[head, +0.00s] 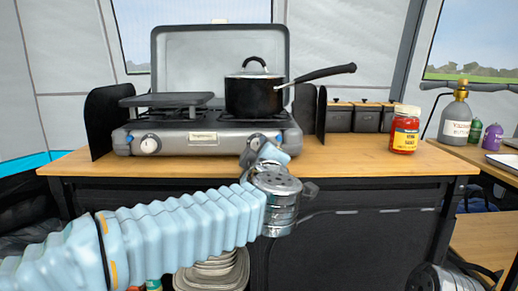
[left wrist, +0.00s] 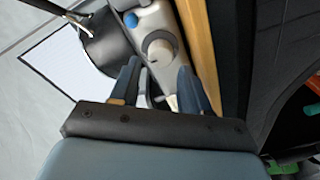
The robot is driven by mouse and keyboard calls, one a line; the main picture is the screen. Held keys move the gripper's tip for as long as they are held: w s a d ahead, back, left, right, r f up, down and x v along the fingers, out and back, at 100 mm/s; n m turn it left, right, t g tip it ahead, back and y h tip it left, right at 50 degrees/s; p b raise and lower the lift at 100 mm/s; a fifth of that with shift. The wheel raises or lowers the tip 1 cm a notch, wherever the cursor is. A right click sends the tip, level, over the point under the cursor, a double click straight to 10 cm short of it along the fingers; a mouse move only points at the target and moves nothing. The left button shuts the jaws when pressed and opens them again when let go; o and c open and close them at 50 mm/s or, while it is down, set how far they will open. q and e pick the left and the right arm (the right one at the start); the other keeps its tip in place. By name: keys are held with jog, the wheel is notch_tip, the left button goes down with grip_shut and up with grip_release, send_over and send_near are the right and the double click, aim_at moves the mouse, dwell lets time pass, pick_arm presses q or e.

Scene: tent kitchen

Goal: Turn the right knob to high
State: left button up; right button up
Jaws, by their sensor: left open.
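The grey camp stove (head: 205,138) stands on the wooden counter with its lid raised. Its left knob (head: 150,145) is in plain sight. The right knob (head: 255,141) is mostly hidden in the head view by my left gripper (head: 267,150), which is at the stove's front right. In the left wrist view, my left gripper (left wrist: 158,67) is open with nothing between its fingers. A round grey knob (left wrist: 158,47) lies just beyond and between the fingertips. Contact cannot be told. My right gripper is out of view.
A black lidded pot (head: 254,95) sits on the right burner, its handle reaching right above the stove. A red-filled jar (head: 404,130) stands on the counter (head: 350,158) at right.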

aim_at(257, 147)
pick_arm(q)
jog(key=shift+w+a, duration=0.2)
jog(key=shift+w, duration=1.65)
jog(key=c, duration=0.8)
jog(key=shift+o, duration=0.2)
